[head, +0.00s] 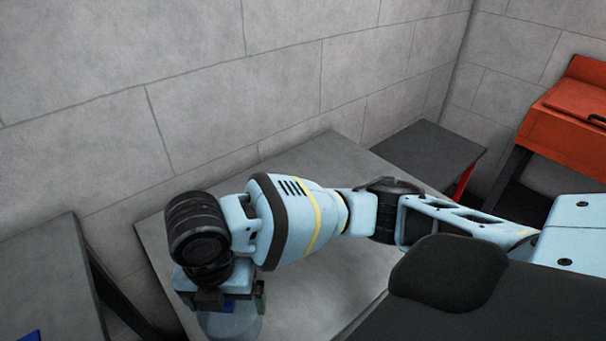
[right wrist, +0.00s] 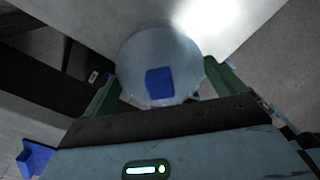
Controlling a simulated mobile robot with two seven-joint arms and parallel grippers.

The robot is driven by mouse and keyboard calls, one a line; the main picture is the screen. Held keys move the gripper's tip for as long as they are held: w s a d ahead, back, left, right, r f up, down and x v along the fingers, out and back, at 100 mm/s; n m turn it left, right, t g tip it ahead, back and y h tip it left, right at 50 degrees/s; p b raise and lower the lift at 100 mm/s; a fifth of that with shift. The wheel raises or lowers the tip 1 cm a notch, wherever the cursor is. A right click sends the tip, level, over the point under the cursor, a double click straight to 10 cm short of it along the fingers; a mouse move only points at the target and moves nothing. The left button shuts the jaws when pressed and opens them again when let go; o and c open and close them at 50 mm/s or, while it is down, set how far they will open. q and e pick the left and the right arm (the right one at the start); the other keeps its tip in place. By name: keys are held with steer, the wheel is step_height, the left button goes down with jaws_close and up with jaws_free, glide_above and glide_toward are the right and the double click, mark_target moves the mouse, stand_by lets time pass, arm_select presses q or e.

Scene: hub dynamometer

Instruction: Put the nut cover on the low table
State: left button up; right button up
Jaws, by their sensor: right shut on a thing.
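My right gripper (head: 219,306) hangs over the near left part of a grey-topped table (head: 335,165), at the bottom of the head view. It is shut on a pale, rounded, see-through-looking piece, which I take to be the nut cover (head: 232,327). In the right wrist view the cover (right wrist: 138,60) sits between the two green fingers of the gripper (right wrist: 165,82), with a blue square patch in its middle. I cannot tell whether the cover touches the tabletop. I cannot tell for certain which table is the low one. My left gripper is not in view.
A smaller dark-topped table (head: 425,150) stands behind at the right, against the wall. An orange cabinet (head: 565,115) stands at the far right. Another grey table (head: 45,275) is at the left, with a blue piece (head: 24,336) on it. Much of the middle tabletop looks bare.

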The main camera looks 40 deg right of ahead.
steer(key=shift+w+a+r+n+b, duration=0.1)
steer(key=shift+w+a+n+b, duration=0.15)
steer(key=shift+n, duration=0.35)
steer(key=shift+w+a+r+n+b, duration=0.1)
steer(key=shift+n+b, duration=0.1)
steer(key=shift+n, duration=0.4)
steer(key=shift+w+a+r+n, duration=0.15)
steer(key=shift+r+n, duration=0.1)
steer(key=shift+n, duration=0.35)
steer(key=w+d+f+b, duration=0.1)
steer(key=w+d, duration=0.5)
steer(key=d, duration=0.7)
steer(key=shift+w+d+f, duration=0.15)
steer(key=shift+f, duration=0.05)
steer(key=shift+d, duration=0.1)
steer(key=f, duration=0.2)
steer(key=d+f+b, duration=0.1)
steer(key=shift+w+f, duration=0.25)
steer(key=shift+f, duration=0.1)
